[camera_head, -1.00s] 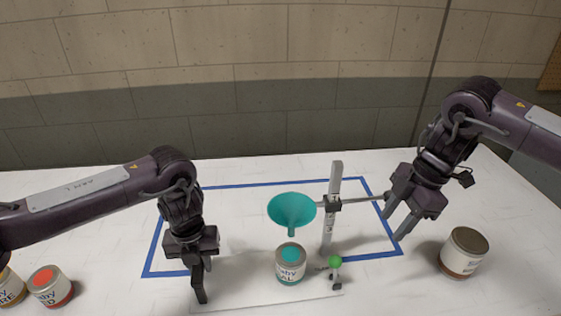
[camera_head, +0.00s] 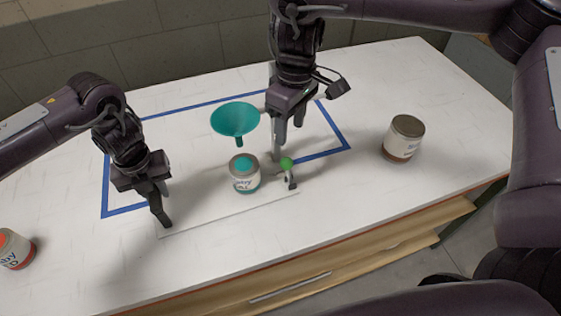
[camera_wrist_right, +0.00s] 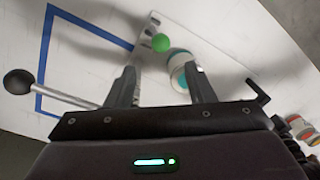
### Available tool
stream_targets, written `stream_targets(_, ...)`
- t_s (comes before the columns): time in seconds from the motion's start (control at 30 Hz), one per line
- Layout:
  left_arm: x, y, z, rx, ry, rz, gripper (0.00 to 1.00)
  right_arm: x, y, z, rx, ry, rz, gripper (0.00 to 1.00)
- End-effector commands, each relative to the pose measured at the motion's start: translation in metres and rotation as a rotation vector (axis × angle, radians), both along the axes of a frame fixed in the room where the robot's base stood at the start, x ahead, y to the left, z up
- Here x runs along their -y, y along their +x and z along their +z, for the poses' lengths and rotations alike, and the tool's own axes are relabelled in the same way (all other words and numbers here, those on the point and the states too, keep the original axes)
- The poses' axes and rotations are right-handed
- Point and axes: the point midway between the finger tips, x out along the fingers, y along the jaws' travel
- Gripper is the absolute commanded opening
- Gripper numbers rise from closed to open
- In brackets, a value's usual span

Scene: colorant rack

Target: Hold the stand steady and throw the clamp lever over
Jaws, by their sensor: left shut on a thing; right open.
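The stand has a thin white base plate (camera_head: 205,208), a grey upright post (camera_head: 275,152) and a teal funnel (camera_head: 235,119). A green-knobbed lever (camera_head: 287,163) on a small dark clamp sits at the plate's right side. The green knob also shows in the right wrist view (camera_wrist_right: 161,42), ahead of the fingertips. My left gripper (camera_head: 163,220) is shut on the plate's left end. My right gripper (camera_head: 288,138) is open, fingers down, just above the lever and close to the post, whose upper part it hides. No contact with the lever is visible.
A teal-topped can (camera_head: 244,181) stands on the plate beside the lever. A rod with a black ball (camera_wrist_right: 17,82) shows left in the right wrist view. A dark-lidded can (camera_head: 404,138) stands to the right, a red-topped can (camera_head: 15,250) at far left. Blue tape (camera_head: 122,211) outlines the area.

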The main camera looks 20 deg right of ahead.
Motion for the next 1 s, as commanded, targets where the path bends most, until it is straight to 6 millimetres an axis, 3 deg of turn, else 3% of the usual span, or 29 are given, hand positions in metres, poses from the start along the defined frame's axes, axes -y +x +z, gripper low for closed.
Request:
stream_targets(0.17,0.0,0.0,0.0,0.001,0.0,0.001,0.0,-0.003,-0.002,-0.014,-0.005,-0.004,-0.019,0.49)
stream_targets(0.7,0.0,0.0,0.0,0.001,0.0,0.001,0.0,-0.007,-0.005,-0.103,-0.004,-0.005,-0.018,0.49)
stream_targets(1.0,0.0,0.0,0.0,0.001,0.0,0.002,0.0,-0.008,-0.005,-0.12,-0.002,-0.004,-0.018,0.49)
